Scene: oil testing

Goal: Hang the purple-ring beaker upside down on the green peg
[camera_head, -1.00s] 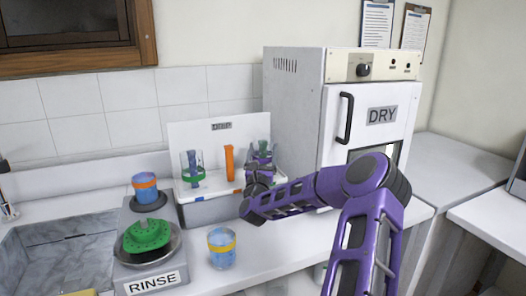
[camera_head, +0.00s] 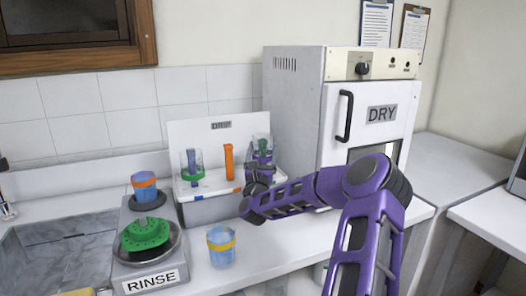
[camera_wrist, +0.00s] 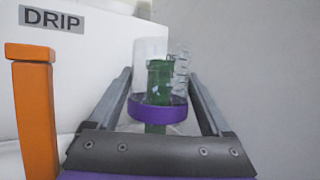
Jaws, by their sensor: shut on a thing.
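The purple-ring beaker (camera_head: 263,143) is at the right end of the drip rack (camera_head: 212,208). In the wrist view its purple ring (camera_wrist: 160,112) lies between the two fingers, with the clear glass above it. The green peg (camera_head: 264,145) shows through the glass; in the wrist view the green peg (camera_wrist: 158,80) appears inside or directly behind the beaker, and I cannot tell which for certain. My gripper (camera_head: 261,172) is shut on the beaker near its ring. The peg's lower end and the beaker's contact with the rack are hidden.
An orange peg (camera_head: 229,162) stands left of the gripper. A green-ring beaker (camera_head: 192,178) hangs over a blue peg farther left. A yellow-ring beaker (camera_head: 222,258) stands on the counter in front. The dryer (camera_head: 292,120) stands close on the right.

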